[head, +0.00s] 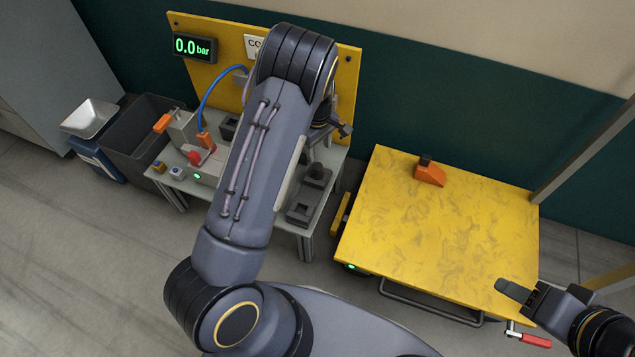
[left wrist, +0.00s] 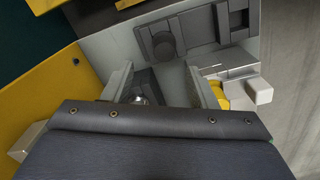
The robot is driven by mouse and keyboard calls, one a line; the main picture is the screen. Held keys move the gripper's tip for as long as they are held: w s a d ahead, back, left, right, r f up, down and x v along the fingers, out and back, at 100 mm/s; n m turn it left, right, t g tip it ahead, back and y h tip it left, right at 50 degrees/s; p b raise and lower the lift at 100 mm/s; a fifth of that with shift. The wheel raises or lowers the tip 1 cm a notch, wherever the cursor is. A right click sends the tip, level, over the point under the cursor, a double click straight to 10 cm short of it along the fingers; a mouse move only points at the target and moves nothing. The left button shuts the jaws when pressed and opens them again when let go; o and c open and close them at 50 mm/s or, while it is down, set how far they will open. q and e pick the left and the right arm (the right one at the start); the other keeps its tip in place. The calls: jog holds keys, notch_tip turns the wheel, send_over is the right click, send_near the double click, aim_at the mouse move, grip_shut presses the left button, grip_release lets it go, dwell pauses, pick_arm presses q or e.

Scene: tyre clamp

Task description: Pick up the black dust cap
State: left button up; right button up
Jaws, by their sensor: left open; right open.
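A dark upright cylinder (head: 316,172), which may be the black dust cap, stands on a dark grey holder (head: 300,211) at the right end of the bench. In the left wrist view, a dark round piece (left wrist: 165,46) shows on a holder beyond my fingers. My left gripper (head: 336,128) is over the bench's back part, mostly hidden behind my arm. Its open fingers (left wrist: 163,84) show in the left wrist view, above a dark recess with a small silvery round part (left wrist: 138,99). My right gripper (head: 514,291) is open over the yellow table's front right corner.
The yellow table (head: 440,225) is mostly clear; an orange block with a black top (head: 429,174) sits at its back. A yellow panel with a 0.0 bar display (head: 195,47) stands behind the bench. A blue hose (head: 208,97) arches there. A dark bin (head: 140,128) stands left.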

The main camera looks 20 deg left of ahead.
aim_at(317, 166)
pick_arm(q)
notch_tip(317, 166, down, 5)
jog(key=shift+w+r+b, duration=0.15)
jog(key=shift+b, duration=0.45)
jog(key=f+b, duration=0.1)
jog(key=f, duration=0.1)
jog(key=f+b, duration=0.1)
jog(key=f, duration=0.1)
jog(key=shift+s+a+f, duration=0.1)
jog(key=shift+s+a, duration=0.05)
jog(key=shift+s, duration=0.25)
jog(key=shift+f+b, duration=0.35)
jog(key=shift+c, duration=0.4)
jog(key=c, duration=1)
